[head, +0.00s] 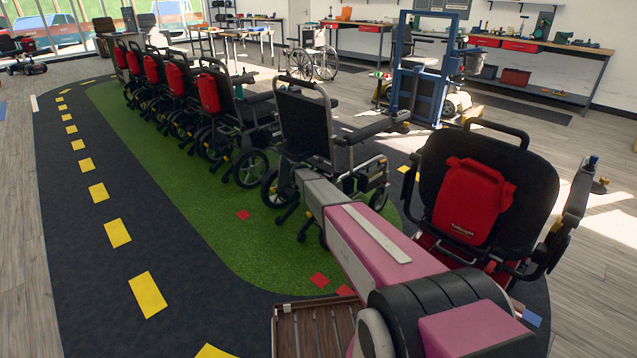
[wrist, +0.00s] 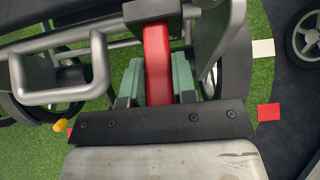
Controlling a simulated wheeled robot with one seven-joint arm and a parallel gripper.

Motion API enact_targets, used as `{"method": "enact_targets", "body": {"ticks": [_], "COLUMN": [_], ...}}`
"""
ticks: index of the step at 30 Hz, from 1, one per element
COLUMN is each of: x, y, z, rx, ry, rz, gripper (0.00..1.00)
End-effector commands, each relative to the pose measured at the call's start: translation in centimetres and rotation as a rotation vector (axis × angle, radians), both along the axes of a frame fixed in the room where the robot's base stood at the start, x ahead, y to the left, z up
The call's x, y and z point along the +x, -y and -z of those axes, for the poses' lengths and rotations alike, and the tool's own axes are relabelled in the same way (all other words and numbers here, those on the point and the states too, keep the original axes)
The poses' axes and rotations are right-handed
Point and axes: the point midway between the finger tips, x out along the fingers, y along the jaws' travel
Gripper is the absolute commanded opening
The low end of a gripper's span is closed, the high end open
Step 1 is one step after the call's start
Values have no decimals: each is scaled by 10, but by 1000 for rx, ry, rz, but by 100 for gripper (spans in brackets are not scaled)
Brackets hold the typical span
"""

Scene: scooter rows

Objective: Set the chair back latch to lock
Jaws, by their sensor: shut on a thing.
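In the wrist view a red lever (wrist: 157,62), which looks like the chair back latch, comes out of a black housing (wrist: 152,12). My gripper (wrist: 158,80) is shut on it, with a green pad on each side. I cannot tell from the picture which setting the lever is in. In the head view my pink and grey arm reaches to the low rear of a black-backed chair (head: 303,122) that carries no red bag. My gripper and the lever are hidden in the head view.
Grey metal tubes (wrist: 98,62) of the frame run close to the left of my gripper. A row of chairs with red bags (head: 208,93) stands at the left on green turf. Another red-bagged chair (head: 475,200) stands close to the right of my arm.

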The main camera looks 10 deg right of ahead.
Motion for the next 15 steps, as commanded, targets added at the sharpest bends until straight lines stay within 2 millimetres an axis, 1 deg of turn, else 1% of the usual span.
{"method": "enact_targets", "body": {"ticks": [8,9,10,11,15], "x": [1,1,1,0,0], "y": [0,0,0,0,0], "z": [-1,-1,-1,-1,-1], "rx": [1,0,0,0,0], "ry": [1,2,2,2,2], "rz": [0,0,0,0,0], "gripper": [0,35,45,51,51]}}
